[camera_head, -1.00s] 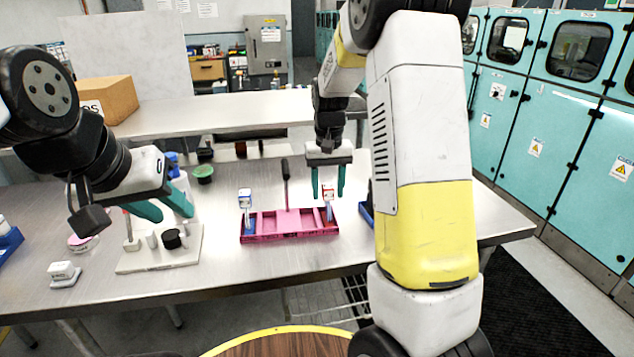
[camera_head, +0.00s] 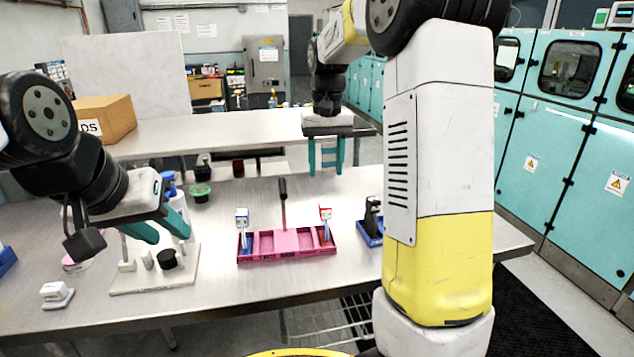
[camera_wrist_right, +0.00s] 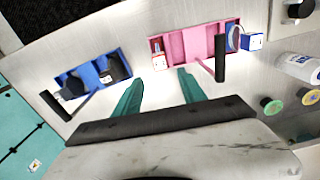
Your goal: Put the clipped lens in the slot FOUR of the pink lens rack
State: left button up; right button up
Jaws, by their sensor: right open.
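The pink lens rack (camera_head: 290,258) stands on the steel table. A red-topped clipped lens (camera_head: 326,226) stands upright in its far-right compartment. A blue-and-white-topped one (camera_head: 243,228) stands in its far-left compartment. Slot numbers are not readable. My right gripper (camera_head: 327,172) is open and empty, above and behind the rack's right end. In the right wrist view its fingers (camera_wrist_right: 160,88) are apart with only table between them; the rack (camera_wrist_right: 190,45) and red-topped lens (camera_wrist_right: 158,58) lie beyond the tips. My left gripper (camera_head: 168,228) looks open and empty, over the white stand at left.
A blue rack (camera_head: 368,239) with dark items is right of the pink rack. A dark handle (camera_head: 283,190) rises behind the pink rack. A white stand (camera_head: 150,279) with posts and a black cap is at left. Bottles and a green-topped jar (camera_head: 200,192) stand behind it.

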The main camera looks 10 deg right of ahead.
jog(key=s+a+r+t+y, duration=0.1)
jog(key=s+t, duration=0.2)
jog(key=s, duration=0.9)
jog(key=s+a+r+n+t+y, duration=0.1)
jog(key=s+t, duration=0.2)
jog(key=s, duration=0.9)
jog(key=shift+r, duration=0.25)
